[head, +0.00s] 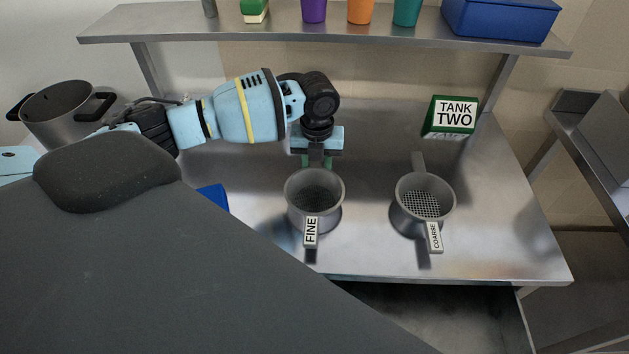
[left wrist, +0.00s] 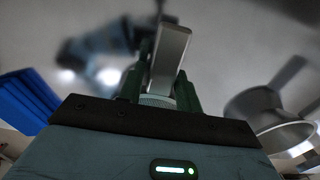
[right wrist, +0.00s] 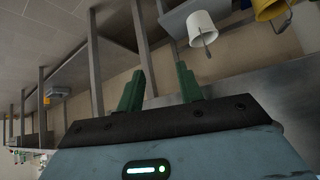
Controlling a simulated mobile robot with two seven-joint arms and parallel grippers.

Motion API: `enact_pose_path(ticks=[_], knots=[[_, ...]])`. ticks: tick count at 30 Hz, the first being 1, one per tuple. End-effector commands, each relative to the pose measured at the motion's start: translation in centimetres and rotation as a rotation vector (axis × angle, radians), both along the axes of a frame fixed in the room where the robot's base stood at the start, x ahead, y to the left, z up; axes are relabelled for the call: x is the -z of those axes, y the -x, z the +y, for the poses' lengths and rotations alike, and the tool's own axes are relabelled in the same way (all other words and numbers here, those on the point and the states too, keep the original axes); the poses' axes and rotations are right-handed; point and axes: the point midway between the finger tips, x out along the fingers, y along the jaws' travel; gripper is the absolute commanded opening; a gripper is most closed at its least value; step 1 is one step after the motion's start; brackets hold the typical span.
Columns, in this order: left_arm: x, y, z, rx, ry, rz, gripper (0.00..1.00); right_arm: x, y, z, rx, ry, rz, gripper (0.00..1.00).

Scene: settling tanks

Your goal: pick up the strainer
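The strainer labelled FINE (head: 300,190) is a grey metal cup on the steel table, its white label (head: 311,231) facing front. A second strainer, labelled COARSE (head: 405,212), stands to its right, handle pointing back. My left gripper (head: 317,161) is just behind the FINE strainer. In the left wrist view a grey handle (left wrist: 172,48) stands between the left gripper's green fingers (left wrist: 163,85). The fingers look open on both sides of it; contact cannot be made out. My right gripper (right wrist: 160,78) is open and empty, away from the strainers.
A TANK TWO sign (head: 455,113) stands at the back right. A steel shelf (head: 200,27) with cups and a blue bin (head: 500,18) runs above. A pot (head: 60,115) stands at left. A blue object (head: 213,197) is partly hidden by my dark body part.

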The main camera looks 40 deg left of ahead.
Motion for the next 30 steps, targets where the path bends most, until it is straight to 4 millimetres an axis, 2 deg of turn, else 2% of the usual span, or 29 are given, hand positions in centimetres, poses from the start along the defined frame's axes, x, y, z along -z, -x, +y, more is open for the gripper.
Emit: enact_pose_path(ticks=[1, 7, 8, 17, 30], knots=[[0.0, 0.0, 0.0, 0.0, 0.0, 0.0, 0.27, 0.0, 0.0, 0.0, 0.0, 0.0, 0.0, 0.36], [0.0, 0.0, 0.0, 0.0, 0.0, 0.0, 0.01, 0.0, 0.0, 0.0, 0.001, -0.001, 0.0, 0.36], [-0.1, 0.0, 0.0, 0.0, 0.001, -0.001, 0.0, 0.0, 0.0, 0.0, 0.001, -0.001, 0.0, 0.36], [-0.7, -0.1, 0.0, 0.0, 0.001, -0.003, 0.0, -0.1, -0.1, 0.3, 0.01, -0.007, 0.0, 0.36], [-8.1, -0.1, 0.0, 0.0, 0.002, -0.003, 0.0, -0.4, -0.3, 0.2, 0.008, -0.006, -0.009, 0.36]])
